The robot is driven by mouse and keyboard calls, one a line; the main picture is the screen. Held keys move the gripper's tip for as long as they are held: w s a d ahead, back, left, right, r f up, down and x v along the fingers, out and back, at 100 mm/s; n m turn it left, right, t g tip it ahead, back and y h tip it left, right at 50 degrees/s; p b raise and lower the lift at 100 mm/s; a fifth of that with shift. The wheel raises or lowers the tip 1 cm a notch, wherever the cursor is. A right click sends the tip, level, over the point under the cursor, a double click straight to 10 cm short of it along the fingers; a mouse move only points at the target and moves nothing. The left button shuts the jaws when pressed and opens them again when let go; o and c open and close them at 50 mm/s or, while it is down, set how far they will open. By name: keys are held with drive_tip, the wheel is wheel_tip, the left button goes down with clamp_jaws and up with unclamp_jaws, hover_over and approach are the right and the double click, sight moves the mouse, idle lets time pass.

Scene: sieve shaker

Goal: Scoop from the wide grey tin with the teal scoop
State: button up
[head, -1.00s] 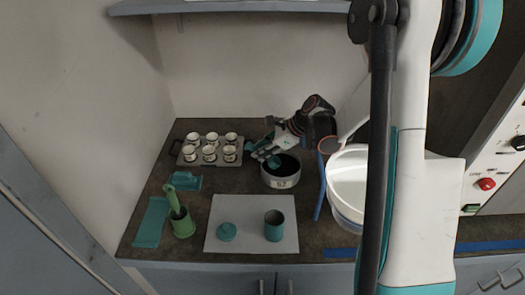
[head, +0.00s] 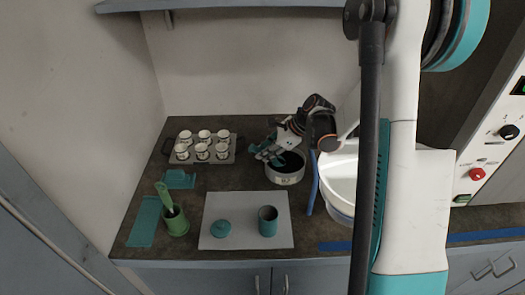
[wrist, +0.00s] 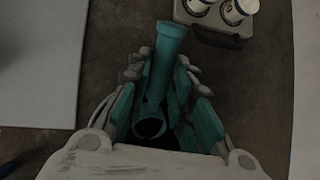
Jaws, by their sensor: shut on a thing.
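The wide grey tin (head: 285,180) stands on the dark counter behind the pale board, dark inside, with a small label on its front. My gripper (head: 270,151) is at the tin's back left rim, its wrist bent over the tin from the right. In the wrist view my gripper (wrist: 163,95) is shut on the teal scoop (wrist: 169,48), whose round-ended handle points up the picture between the fingers. The scoop's bowl is hard to make out. Whether it touches the tin, and whether it holds anything, I cannot tell.
A tray (head: 226,157) of white cups stands at the back left. A teal cup (head: 268,221) and teal lid (head: 221,229) sit on the pale board (head: 245,242). A green pot (head: 177,222) stands left. A white bucket (head: 338,180) stands right, partly behind my arm.

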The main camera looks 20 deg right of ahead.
sight(258, 148)
drive_tip(key=h, duration=0.1)
drive_tip(key=f+g+h, duration=0.1)
drive_tip(key=shift+a+f+h, duration=0.25)
drive_tip(key=shift+f+h, duration=0.05)
clamp_jaws()
drive_tip(key=shift+w+a+g+h+p, duration=0.1)
drive_tip(key=shift+w+g+h+p, duration=0.1)
drive_tip(key=shift+g+h+p, duration=0.25)
drive_tip(key=shift+r+t+y, duration=0.25)
drive_tip(key=shift+r, duration=0.3)
drive_tip(key=shift+w+r+y, duration=0.1)
drive_tip(key=shift+r+y, duration=0.2)
drive_tip(key=shift+r, duration=0.25)
drive_tip(key=shift+a+r, duration=0.2)
drive_tip(key=shift+a, duration=0.05)
drive_tip(key=shift+w+a+r+h+p, duration=0.2)
drive_tip(key=shift+a+h+p, duration=0.25)
drive_tip(key=shift+h+p, duration=0.4)
drive_tip(key=shift+w+a+r+g+h, duration=0.1)
drive_tip(key=shift+w+a+g+h, duration=0.05)
drive_tip(key=shift+g+h, duration=0.8)
